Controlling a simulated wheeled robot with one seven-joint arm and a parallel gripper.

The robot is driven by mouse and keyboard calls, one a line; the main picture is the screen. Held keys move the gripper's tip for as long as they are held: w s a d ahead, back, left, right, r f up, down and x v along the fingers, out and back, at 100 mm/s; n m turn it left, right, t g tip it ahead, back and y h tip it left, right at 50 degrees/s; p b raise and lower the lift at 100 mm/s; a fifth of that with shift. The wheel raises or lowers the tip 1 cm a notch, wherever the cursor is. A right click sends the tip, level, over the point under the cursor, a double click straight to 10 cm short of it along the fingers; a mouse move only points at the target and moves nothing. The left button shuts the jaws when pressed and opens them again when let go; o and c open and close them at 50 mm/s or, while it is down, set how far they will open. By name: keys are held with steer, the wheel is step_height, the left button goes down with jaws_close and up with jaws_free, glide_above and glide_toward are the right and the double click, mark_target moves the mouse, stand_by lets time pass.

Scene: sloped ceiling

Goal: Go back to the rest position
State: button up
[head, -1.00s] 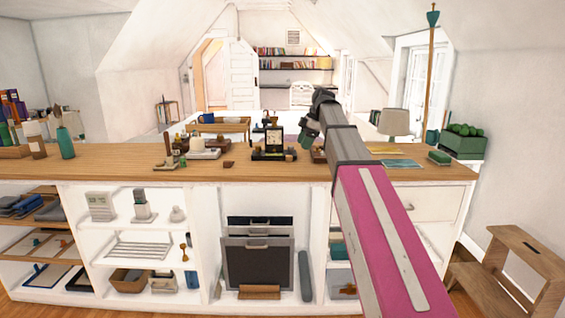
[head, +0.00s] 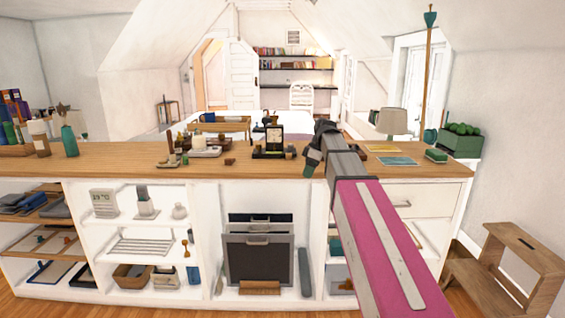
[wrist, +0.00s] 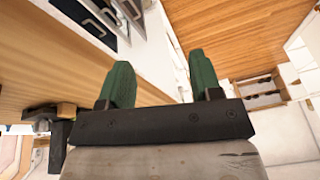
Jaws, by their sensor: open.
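My gripper (head: 310,163) is at the end of my pink and grey arm, above the front edge of the wooden counter in the head view. In the wrist view my gripper (wrist: 162,85) shows two green fingers spread wide apart, with nothing between them. The long wooden counter top (head: 110,158) runs across the head view; its wood also shows at the left of the wrist view (wrist: 40,60).
A black-framed item (head: 273,140) and a pale tray (head: 205,151) with small objects stand on the counter left of my gripper. White shelves (head: 145,228) are below. A wooden step stool (head: 510,262) stands at right on the floor.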

steer(key=s+d+f+m+h, duration=0.1)
steer(key=s+d+f+m, duration=0.2)
steer(key=f, duration=0.8)
steer(key=s+d+f+m+h, duration=0.1)
steer(key=s+d+f+m, duration=0.1)
steer(key=s+f+m, duration=0.5)
steer(key=s+d+f+m+h, duration=0.1)
steer(key=s+d+f+m, duration=0.2)
steer(key=s+f, duration=0.9)
step_height(320, 180, down, 3)
steer(key=shift+s+d+f+m+h, duration=0.15)
steer(key=shift+d+m+h, duration=0.2)
steer(key=shift+m, duration=0.85)
